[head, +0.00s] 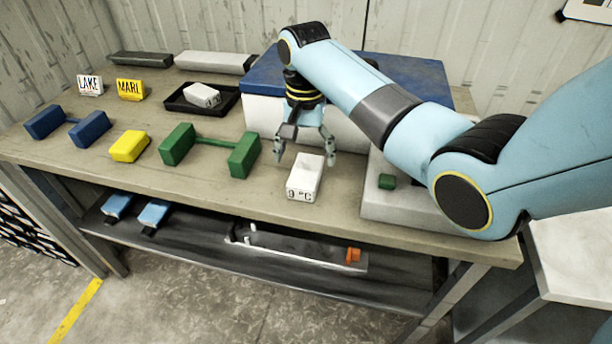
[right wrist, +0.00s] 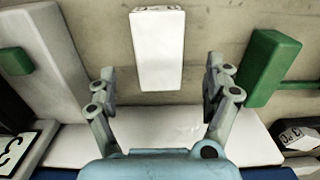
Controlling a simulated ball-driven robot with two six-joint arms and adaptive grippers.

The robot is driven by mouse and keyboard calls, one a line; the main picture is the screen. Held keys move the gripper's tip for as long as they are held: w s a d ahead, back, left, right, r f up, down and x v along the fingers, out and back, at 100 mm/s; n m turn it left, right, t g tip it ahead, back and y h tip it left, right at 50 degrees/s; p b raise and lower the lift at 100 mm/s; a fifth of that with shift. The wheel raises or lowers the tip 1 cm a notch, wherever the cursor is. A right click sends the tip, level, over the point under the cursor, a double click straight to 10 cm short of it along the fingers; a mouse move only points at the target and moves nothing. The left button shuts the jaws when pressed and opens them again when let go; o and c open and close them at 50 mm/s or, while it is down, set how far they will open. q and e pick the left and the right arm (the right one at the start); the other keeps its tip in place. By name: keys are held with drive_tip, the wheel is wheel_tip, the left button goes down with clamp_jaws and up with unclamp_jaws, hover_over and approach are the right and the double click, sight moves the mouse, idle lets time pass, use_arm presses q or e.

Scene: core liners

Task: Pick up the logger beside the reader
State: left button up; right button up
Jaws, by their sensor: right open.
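A white box-shaped logger (head: 305,177) with a dark "°C" readout on its front face lies near the front of the bench. It also shows in the right wrist view (right wrist: 158,50), ahead of and between the fingers. A flat grey block with a green button (head: 387,181), likely the reader, is to its right, partly behind my right arm. My right gripper (head: 305,153) is open and empty, pointing down just behind and above the logger; its fingers show apart in the right wrist view (right wrist: 159,75). I cannot tell whether they touch it. My left gripper is not in view.
A similar white block (head: 202,95) lies in a black tray (head: 233,103). A green two-ended holder (head: 244,154) stands left of the logger, with a yellow block (head: 129,146) and blue holder (head: 90,127) beyond. A blue-lidded white box (head: 262,112) stands behind my right gripper.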

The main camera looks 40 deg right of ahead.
sight(306, 170)
wheel_tip(306, 170, down, 6)
drive_tip(key=shift+d+r, duration=0.15)
drive_tip(key=c, duration=1.3)
drive_tip(key=shift+r, duration=0.1)
